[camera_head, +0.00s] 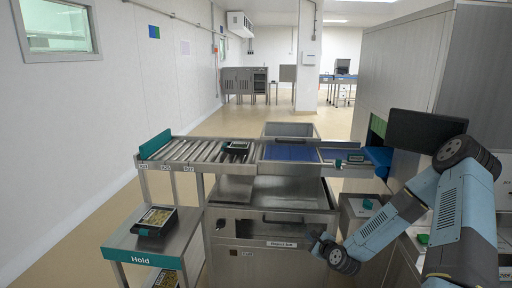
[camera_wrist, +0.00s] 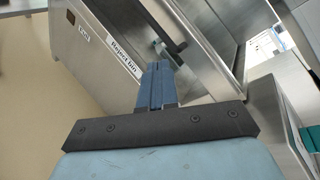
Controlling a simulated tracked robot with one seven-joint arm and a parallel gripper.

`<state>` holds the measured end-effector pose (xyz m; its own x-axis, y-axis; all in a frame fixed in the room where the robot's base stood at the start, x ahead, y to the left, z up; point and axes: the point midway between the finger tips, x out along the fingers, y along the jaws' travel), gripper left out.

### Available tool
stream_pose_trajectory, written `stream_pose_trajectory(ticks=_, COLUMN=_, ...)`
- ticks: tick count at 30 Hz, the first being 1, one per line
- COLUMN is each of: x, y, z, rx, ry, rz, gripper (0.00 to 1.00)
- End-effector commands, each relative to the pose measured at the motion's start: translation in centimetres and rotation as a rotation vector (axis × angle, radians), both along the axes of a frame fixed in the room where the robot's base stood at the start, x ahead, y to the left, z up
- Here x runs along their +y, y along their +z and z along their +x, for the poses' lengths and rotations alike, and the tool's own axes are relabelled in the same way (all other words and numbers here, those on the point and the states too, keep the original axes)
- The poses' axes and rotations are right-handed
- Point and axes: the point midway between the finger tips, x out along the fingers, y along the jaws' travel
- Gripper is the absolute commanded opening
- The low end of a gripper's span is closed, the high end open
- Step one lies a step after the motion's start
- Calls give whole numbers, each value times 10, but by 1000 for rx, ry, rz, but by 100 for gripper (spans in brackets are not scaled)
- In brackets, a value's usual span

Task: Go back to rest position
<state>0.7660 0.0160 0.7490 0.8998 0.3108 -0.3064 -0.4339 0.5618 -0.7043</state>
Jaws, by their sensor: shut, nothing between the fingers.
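My gripper (camera_wrist: 157,82) is shut, with its blue fingers together and nothing between them. In the wrist view the fingers point toward the cabinet front, near a dark bar handle (camera_wrist: 160,28) and a label reading "Reject bin" (camera_wrist: 123,58). Whether the fingers touch the cabinet I cannot tell.
A roller conveyor (camera_head: 190,150) leads to a blue belt (camera_head: 290,152); a black tray (camera_head: 237,146) sits on the rollers. A "Hold" shelf (camera_head: 125,240) at left bears a filled tray (camera_head: 155,219). A dark screen (camera_head: 425,131) stands behind my arm. Floor at left is clear.

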Motion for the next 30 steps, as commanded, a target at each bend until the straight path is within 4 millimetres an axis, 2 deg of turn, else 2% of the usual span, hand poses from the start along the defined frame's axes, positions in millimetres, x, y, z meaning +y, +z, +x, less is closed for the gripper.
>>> stream_pose_trajectory(ticks=14, x=-5, y=56, z=-10, rx=73, ry=305, rz=-572, gripper=0)
stream_pose_trajectory(ticks=23, x=-14, y=106, z=-25, rx=115, ry=461, rz=-887, gripper=0)
stream_pose_trajectory(ticks=30, x=-22, y=154, z=-44, rx=151, ry=569, rz=-1108, gripper=0)
